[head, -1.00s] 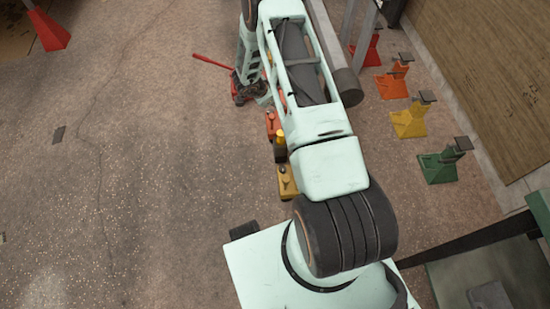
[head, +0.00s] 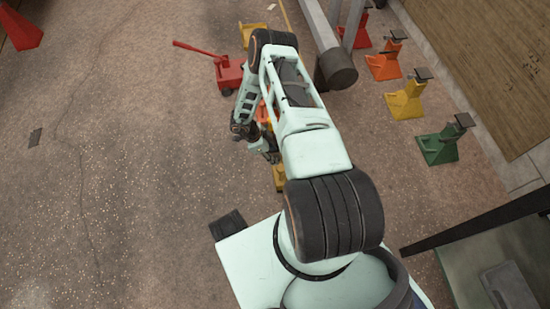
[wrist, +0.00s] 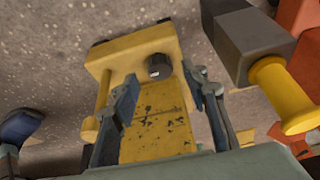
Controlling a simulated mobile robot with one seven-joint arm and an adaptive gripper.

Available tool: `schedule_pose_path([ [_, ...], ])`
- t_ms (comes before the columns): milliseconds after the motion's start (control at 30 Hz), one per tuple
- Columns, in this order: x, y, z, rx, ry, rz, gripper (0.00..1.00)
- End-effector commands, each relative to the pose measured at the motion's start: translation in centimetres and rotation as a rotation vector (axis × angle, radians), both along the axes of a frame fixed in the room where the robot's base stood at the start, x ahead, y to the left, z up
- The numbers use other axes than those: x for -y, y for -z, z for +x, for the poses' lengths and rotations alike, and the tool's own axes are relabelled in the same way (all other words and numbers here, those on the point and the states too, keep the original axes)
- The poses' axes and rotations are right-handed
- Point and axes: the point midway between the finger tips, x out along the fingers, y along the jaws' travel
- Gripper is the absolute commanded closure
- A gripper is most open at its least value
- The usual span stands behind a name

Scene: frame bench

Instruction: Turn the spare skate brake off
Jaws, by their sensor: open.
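A yellow skate (wrist: 135,52) with a black round knob (wrist: 160,66) on its end block fills the middle of the wrist view. Its worn plate runs down between my fingers. I cannot tell from the frames whether it is the spare one, or how the brake is set. My gripper (wrist: 161,78) is open, one finger on each side of the skate's middle, with the knob between and just beyond the fingertips. Nothing is held. In the head view a yellow skate (head: 279,180) shows partly beside my arm, and my gripper (head: 268,152) is close to it.
In the wrist view a dark grey block with a yellow cylinder (wrist: 283,95) stands close right of my fingers, with orange parts beside it. A red jack (head: 229,74) lies beyond my arm. Coloured stands (head: 405,99) line the right wall.

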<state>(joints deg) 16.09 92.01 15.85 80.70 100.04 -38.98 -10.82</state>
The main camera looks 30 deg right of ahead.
Motion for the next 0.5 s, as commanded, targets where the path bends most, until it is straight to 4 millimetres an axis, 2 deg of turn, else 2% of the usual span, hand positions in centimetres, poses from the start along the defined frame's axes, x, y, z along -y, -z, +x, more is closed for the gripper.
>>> schedule_pose_path([
  [33, 0.3, 1.0, -0.1, -0.001, 0.0, -0.001, 0.59],
  [200, 0.9, 2.2, -0.3, -0.001, -0.001, -0.002, 0.59],
  [500, 1.0, 2.3, -0.3, 0.0, -0.001, -0.001, 0.59],
])
